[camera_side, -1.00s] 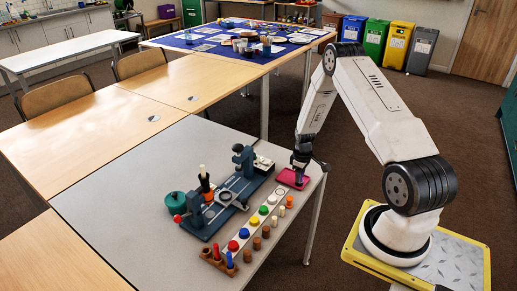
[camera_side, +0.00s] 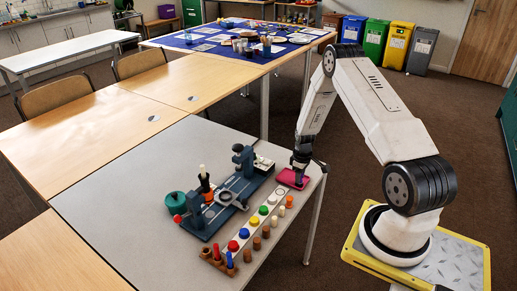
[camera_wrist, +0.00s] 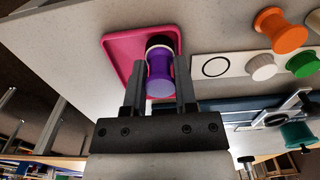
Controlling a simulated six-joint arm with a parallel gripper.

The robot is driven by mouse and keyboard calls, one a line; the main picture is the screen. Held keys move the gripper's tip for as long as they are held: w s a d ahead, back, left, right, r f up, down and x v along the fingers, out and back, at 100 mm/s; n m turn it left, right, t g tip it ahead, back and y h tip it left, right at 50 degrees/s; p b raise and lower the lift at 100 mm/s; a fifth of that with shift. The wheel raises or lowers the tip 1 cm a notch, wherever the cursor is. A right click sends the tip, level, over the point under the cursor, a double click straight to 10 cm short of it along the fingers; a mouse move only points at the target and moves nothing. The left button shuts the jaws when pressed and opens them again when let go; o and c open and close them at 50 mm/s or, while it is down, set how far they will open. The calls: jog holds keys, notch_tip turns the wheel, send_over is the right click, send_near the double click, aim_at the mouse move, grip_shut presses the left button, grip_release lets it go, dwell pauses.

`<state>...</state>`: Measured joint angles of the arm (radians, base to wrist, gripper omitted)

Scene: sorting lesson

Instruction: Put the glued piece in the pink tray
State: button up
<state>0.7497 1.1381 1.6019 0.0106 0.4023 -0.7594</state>
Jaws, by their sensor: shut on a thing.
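A pink tray (camera_side: 285,180) sits on the grey table's corner below my gripper (camera_side: 298,173) in the side view. The tray also shows in the wrist view (camera_wrist: 116,50). There my gripper (camera_wrist: 161,64) is shut on the glued piece, a purple spool (camera_wrist: 159,80) joined to a black part (camera_wrist: 159,42) with a pale band between them. The piece is inside the tray's outline as seen from the wrist. I cannot tell whether its far end touches the tray floor. In the side view the piece is mostly hidden by the fingers.
A pale strip with coloured pieces (camera_side: 245,234) runs left from beside the tray, with several wooden pegs along its front. A dark blue fixture (camera_side: 242,190) stands behind it. An orange spool (camera_wrist: 280,30) and a white one (camera_wrist: 261,66) are near the tray.

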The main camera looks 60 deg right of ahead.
jog(key=o, duration=1.3)
jog(key=shift+c, duration=0.2)
jog(key=shift+r, duration=0.2)
jog(key=shift+r, duration=3.3)
